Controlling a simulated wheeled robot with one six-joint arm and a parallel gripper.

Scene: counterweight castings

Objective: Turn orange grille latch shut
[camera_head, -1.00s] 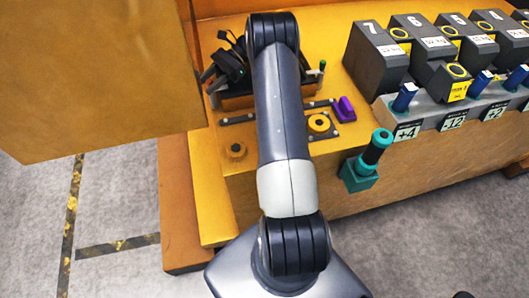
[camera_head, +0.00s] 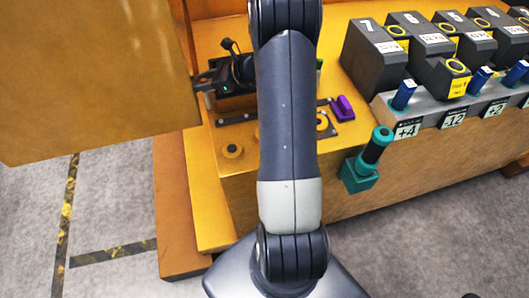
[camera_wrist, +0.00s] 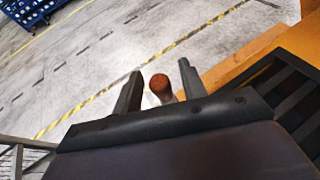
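In the wrist view, an orange-brown round-ended peg (camera_wrist: 161,86), which looks like the latch handle, shows between the two dark fingers of my gripper (camera_wrist: 160,72). The fingers are apart, with a gap on each side of the peg. I cannot tell how deep the peg sits between them. Black slats, likely the grille (camera_wrist: 292,92), show at the right of the wrist view. The latch is not visible in the head view, where my arm covers the middle of the bench and the gripper cannot be made out clearly.
In the head view, a large yellow panel (camera_head: 90,80) stands close at the left. Floor is open at lower left.

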